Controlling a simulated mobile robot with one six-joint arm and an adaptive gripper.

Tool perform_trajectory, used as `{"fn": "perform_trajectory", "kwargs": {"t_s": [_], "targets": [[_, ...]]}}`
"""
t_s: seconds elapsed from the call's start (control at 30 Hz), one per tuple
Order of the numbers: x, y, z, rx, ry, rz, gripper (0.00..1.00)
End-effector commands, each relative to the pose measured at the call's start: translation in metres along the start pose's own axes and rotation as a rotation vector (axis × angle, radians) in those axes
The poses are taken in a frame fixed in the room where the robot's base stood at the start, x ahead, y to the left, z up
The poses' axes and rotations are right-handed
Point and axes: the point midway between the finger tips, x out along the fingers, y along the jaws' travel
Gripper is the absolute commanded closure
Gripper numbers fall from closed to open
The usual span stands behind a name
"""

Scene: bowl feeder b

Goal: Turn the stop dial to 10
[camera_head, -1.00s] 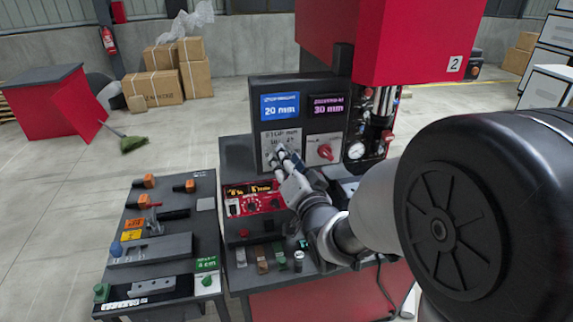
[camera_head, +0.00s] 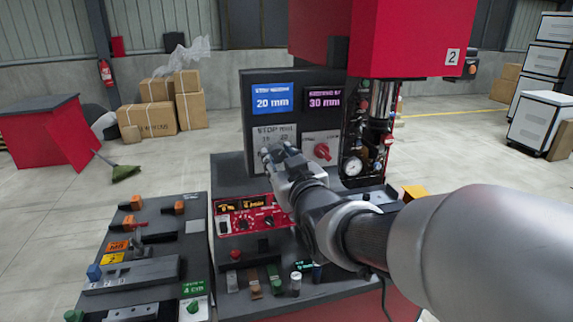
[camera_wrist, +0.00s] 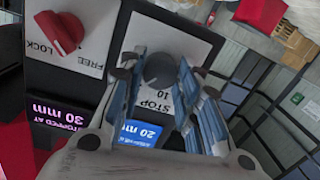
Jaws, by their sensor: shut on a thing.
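The stop dial (camera_wrist: 160,70) is a dark round knob on a pale plate marked STOP, with a 10 legible beside it in the wrist view. My gripper (camera_wrist: 155,66) is shut on the dial, one finger on each side. In the head view my gripper (camera_head: 276,154) is at the stop plate (camera_head: 272,132) and hides the dial, so its pointer cannot be read there. The blue display (camera_head: 275,103) above reads 20 mm. The dark display with pink text (camera_head: 325,101) reads 30 mm; the wrist view shows STOPPED AT beside it.
A red knob (camera_head: 322,151) on the FREE/LOCK plate is right of the dial. A red control box (camera_head: 245,214) sits below. Tubing and a gauge (camera_head: 353,167) stand at right under the red machine head (camera_head: 410,40). A side bench (camera_head: 200,215) stands at left.

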Motion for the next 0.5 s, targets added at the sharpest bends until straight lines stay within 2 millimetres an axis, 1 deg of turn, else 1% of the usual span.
{"fn": "perform_trajectory", "kwargs": {"t_s": [0.03, 0.5], "targets": [[0.0001, -0.0009, 0.0036, -0.041, 0.001, 0.003, 0.93], [0.0003, -0.0014, 0.0016, -0.485, -0.024, 0.027, 0.93]]}}
